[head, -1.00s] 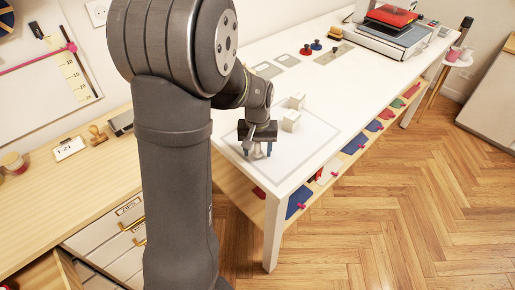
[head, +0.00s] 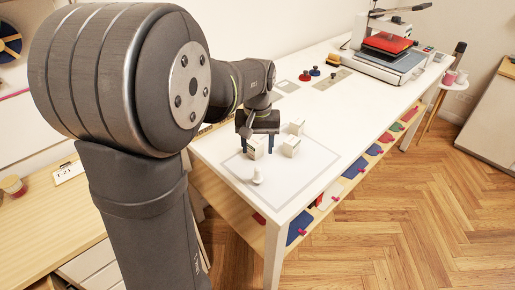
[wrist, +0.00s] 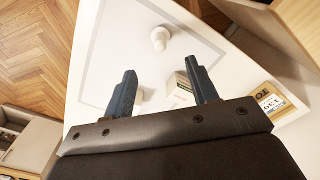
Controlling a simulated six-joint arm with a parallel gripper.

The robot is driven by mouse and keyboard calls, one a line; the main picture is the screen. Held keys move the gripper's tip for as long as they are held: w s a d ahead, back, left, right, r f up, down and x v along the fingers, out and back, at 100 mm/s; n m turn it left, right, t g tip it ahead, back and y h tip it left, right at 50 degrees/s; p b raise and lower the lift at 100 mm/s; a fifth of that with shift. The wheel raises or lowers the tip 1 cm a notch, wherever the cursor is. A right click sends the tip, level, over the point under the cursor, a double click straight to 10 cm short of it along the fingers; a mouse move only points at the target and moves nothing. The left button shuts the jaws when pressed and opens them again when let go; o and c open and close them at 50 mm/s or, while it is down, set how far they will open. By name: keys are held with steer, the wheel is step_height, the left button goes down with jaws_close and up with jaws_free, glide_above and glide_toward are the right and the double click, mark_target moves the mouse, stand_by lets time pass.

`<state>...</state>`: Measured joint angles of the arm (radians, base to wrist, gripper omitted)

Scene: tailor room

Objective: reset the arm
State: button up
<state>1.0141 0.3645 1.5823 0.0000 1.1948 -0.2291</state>
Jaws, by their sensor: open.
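My gripper (head: 258,148) is open and empty above the white table (head: 335,125) in the head view. In the wrist view its two blue fingers (wrist: 160,68) are spread wide with nothing held. A small white knob-shaped piece (head: 257,178) stands on the table in front of the gripper; it also shows beyond the fingertips in the wrist view (wrist: 160,38). White blocks stand close to the gripper, one to its right (head: 291,147) and another behind (head: 297,127). A third block (head: 254,153) shows between the fingers in the head view, apart from them.
A heat press with a red pad (head: 388,44) stands at the table's far end. Small stamps (head: 314,71) lie mid-table. Coloured folded cloths (head: 299,225) fill the shelf below. A wooden counter (head: 20,225) is at left. The floor at right is clear.

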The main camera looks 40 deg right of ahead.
mark_target(258, 169)
step_height(258, 169, down, 12)
steer(key=shift+f, duration=0.1)
steer(key=shift+d+r, duration=0.1)
steer(key=shift+r, duration=1.65)
